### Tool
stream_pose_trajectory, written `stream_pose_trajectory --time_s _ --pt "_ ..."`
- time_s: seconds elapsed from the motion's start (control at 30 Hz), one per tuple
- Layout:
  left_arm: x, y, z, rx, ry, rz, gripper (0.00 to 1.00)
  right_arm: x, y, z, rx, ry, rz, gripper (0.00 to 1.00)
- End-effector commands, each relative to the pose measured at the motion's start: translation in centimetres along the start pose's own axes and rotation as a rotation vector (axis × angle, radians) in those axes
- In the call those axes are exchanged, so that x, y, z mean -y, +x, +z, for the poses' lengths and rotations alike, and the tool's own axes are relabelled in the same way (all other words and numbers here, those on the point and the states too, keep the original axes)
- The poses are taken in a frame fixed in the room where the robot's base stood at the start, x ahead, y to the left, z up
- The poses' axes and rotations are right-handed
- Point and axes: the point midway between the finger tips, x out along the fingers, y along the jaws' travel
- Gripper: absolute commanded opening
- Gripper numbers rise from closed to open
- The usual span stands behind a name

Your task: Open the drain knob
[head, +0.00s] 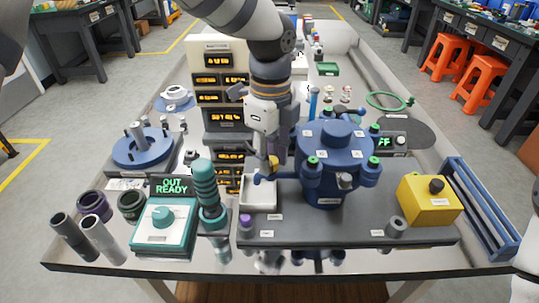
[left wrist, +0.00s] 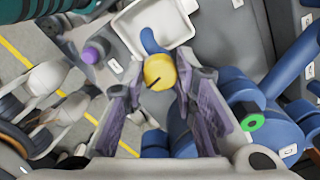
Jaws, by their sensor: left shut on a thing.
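The drain knob is a small yellow round knob with a dark line on its face, seen in the left wrist view (left wrist: 158,71) between my fingertips. In the head view the knob (head: 273,162) is partly hidden by my gripper. It sits at the left side of the blue vessel (head: 331,170), with a blue spout (left wrist: 150,42) beside it over a white tray (head: 259,203). My left gripper (left wrist: 160,78) comes from above and its purple-grey fingers are shut on the knob. My right gripper is not in view.
The vessel has several green-capped ports (head: 313,162) close to my left gripper. A teal device (head: 165,228) and a teal ribbed cylinder (head: 209,195) stand left of the tray. A yellow box (head: 428,200) stands at right. Stacked display units (head: 222,80) stand behind.

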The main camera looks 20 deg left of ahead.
Motion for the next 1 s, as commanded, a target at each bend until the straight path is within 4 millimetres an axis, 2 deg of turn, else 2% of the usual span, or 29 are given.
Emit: stream_pose_trajectory --time_s 0.33,1.0 --pt "0.01 -0.18 0.0 0.001 -0.326 -0.004 0.0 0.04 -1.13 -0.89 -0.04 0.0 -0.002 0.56" --pt "0.04 -0.01 0.04 0.002 -0.959 -0.003 0.0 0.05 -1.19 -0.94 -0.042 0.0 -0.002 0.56"
